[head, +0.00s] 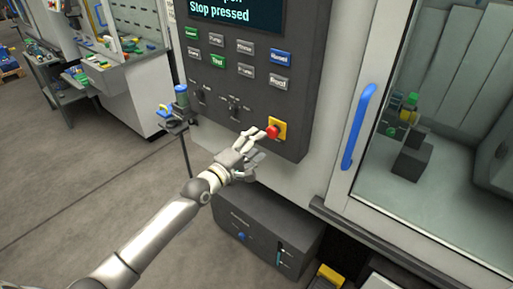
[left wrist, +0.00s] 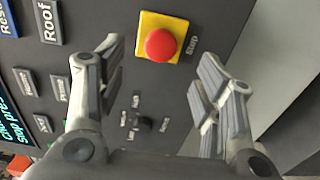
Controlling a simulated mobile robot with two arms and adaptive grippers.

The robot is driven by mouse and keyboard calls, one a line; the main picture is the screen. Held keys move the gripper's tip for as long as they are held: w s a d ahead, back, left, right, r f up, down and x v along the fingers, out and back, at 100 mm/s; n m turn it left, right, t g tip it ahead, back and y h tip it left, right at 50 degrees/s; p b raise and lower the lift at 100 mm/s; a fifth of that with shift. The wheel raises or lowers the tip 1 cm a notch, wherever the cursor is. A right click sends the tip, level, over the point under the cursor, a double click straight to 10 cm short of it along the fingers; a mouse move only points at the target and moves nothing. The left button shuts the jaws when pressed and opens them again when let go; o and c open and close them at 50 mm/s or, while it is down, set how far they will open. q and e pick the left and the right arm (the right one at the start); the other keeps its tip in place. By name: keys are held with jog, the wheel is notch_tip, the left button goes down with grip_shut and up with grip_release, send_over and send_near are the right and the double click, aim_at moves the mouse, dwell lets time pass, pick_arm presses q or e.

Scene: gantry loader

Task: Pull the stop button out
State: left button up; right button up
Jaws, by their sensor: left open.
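The stop button is a red round knob (head: 272,131) on a yellow square plate (head: 281,124), at the lower right of the dark control panel (head: 296,106). In the left wrist view the red knob (left wrist: 160,45) sits ahead of the fingertips, between their lines, with the word "Stop" beside it. The panel's screen (head: 236,12) reads "Stop pressed". My left gripper (head: 262,143) is open, right in front of the button; its fingers (left wrist: 160,75) are spread wide with nothing between them. I cannot tell whether a finger touches the panel. My right gripper is not in view.
A blue door handle (head: 358,127) stands to the right of the panel, on a glass-fronted enclosure. Rows of labelled buttons and small switches (head: 235,104) are on the panel. A dark box (head: 262,226) is below. Open floor lies to the left.

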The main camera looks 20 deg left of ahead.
aim_at(270, 134)
pick_arm(q)
jog(key=b+x, duration=0.2)
jog(key=x, duration=0.4)
jog(key=shift+w+f+b, duration=0.1)
jog(key=shift+f+b, duration=0.05)
jog(key=shift+b, duration=0.2)
jog(key=shift+b+x, duration=0.4)
jog(key=shift+x, duration=0.5)
jog(key=shift+c, duration=0.2)
jog(key=c, duration=1)
jog(key=shift+o, duration=0.2)
jog(key=shift+s, duration=0.25)
jog(key=o, duration=0.8)
jog(key=shift+s+a, duration=0.1)
jog(key=shift+o, duration=1)
jog(key=shift+p, duration=0.3)
